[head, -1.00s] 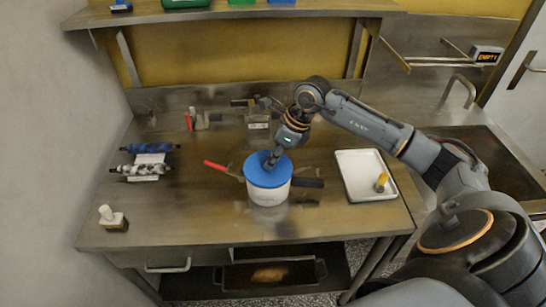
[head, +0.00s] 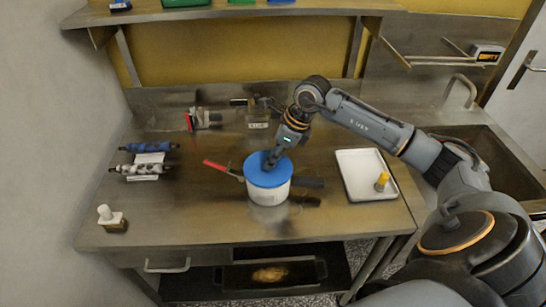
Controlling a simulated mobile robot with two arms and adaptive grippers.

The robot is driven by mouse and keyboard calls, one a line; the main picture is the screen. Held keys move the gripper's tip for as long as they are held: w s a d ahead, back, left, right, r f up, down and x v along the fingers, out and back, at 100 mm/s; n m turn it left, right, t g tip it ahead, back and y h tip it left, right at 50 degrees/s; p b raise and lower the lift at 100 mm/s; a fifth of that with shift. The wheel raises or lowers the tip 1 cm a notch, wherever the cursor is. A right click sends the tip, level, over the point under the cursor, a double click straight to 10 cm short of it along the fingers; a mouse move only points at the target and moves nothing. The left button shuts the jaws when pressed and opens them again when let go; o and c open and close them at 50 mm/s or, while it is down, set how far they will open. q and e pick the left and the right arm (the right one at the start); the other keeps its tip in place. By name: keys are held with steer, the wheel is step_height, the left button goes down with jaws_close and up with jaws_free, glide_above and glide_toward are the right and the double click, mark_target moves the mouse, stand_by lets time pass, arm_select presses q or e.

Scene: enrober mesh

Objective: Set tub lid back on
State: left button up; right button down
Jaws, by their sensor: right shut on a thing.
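A white tub (head: 268,194) stands upright near the middle of the steel table. The blue lid (head: 268,176) lies over the tub's top and looks level; I cannot tell whether it is fully seated. My right gripper (head: 270,164) reaches down from the upper right and is shut on the lid at its upper middle. The fingertips are small and partly hidden by the gripper body. My left gripper is not in view.
A red-handled tool (head: 222,168) lies left of the tub, and a dark handle (head: 308,182) shows at its right. A white tray (head: 350,172) with a yellow-topped item (head: 382,180) is further right. Blue and white rollers (head: 148,147) lie at left.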

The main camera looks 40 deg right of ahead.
steer(key=shift+f+b, duration=0.45)
stand_by(0.3)
steer(key=c, duration=1.1)
jaws_free()
steer(key=shift+r, duration=0.1)
steer(key=shift+r+p, duration=2)
steer(key=shift+r, duration=1.45)
